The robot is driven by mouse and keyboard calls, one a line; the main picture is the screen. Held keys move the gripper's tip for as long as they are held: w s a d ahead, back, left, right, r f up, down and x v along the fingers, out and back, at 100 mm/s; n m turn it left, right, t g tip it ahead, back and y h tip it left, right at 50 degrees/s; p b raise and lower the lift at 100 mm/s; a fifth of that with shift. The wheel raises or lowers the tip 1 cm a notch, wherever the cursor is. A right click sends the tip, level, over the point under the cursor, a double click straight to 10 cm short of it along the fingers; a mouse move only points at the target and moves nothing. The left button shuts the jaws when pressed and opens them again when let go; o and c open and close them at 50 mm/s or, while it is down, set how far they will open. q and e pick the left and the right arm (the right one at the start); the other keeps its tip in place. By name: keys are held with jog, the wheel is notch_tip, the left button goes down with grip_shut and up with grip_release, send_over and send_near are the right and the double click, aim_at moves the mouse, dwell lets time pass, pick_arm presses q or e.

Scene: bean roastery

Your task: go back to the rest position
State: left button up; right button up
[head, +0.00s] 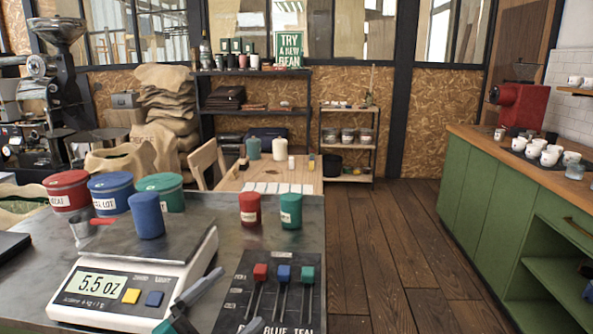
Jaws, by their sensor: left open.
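My left gripper (236,297) shows at the bottom of the head view, low in front of the scale and the slider panel. Its two grey fingers are apart with nothing between them. My right gripper is not in view. A blue cylinder (146,217) stands upright on the plate of the white scale (122,318), whose display reads 5.5 oz. The black panel (240,268) right of the scale has a red, a blue and a green slider knob and lettering partly cut off at the bottom.
Red (67,190), blue (110,193) and green (161,191) canisters stand behind the scale, with a red-handled scoop (85,223). Smaller red (250,209) and green (291,210) cylinders stand behind the panel. A green counter (487,195) is at right; wooden floor between is clear.

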pick_arm(q)
jog(key=s+a+f+n+g+y, duration=0.1)
jog(key=s+f+n+y, duration=0.3)
jog(key=f, duration=0.4)
jog(key=s+a+f+n+g+y, duration=0.2)
jog(key=s+a+f+n+y, duration=0.1)
jog(key=s+f+n, duration=0.3)
jog(key=s+a+f+n+g+y, duration=0.1)
jog(key=s+a+f+n+y, duration=0.2)
jog(key=f, duration=0.8)
jog(key=s+n+y, duration=0.2)
jog(key=n+y, duration=0.1)
jog(key=n, duration=0.1)
jog(key=shift+s+n, duration=0.35)
jog(key=shift+n, duration=0.05)
